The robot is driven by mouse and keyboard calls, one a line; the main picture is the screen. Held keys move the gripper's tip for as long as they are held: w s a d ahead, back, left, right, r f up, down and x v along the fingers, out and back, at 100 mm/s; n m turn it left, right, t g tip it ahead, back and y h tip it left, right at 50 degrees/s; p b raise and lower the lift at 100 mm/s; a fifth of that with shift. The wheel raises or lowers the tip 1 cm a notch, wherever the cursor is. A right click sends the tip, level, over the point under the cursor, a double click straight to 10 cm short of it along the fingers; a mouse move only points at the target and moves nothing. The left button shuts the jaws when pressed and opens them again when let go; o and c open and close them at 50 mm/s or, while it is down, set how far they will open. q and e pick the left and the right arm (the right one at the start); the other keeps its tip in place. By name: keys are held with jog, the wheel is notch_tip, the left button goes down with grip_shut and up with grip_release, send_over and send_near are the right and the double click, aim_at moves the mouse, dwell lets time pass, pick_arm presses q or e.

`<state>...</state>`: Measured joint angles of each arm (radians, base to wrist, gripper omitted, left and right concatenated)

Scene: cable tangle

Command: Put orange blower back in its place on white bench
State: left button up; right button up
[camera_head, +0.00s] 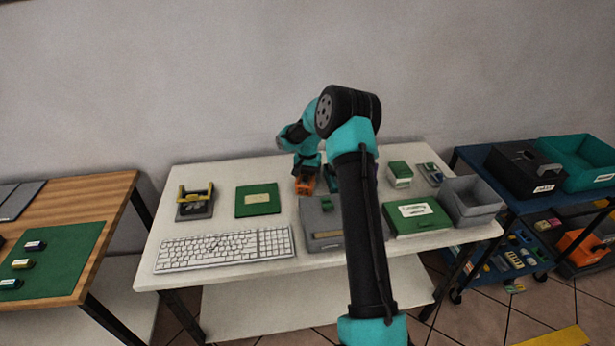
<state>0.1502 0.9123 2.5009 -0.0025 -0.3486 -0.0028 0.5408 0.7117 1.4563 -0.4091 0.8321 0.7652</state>
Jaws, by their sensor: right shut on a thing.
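The white bench (225,273) stands in the middle of the view. My right arm reaches over it from the bottom right. My right gripper (306,176) points down near the back middle of the bench and is shut on the orange blower (305,186). The blower is small in the picture and partly hidden by the gripper; I cannot tell whether it touches the bench top. My left gripper is not in view.
On the bench are a white keyboard (224,248), a green pad (258,200), a yellow-handled item (195,201), a green box (416,217) and a grey bin (471,200). A wooden table (108,195) stands left. A blue cart (476,160) with bins stands right.

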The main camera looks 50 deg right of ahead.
jog(key=shift+f, duration=0.3)
jog(key=shift+f, duration=0.1)
jog(key=o, duration=0.9)
notch_tip(320, 180, up, 12)
jog(key=shift+r, duration=0.1)
jog(key=shift+a, duration=0.1)
dwell(0.5)
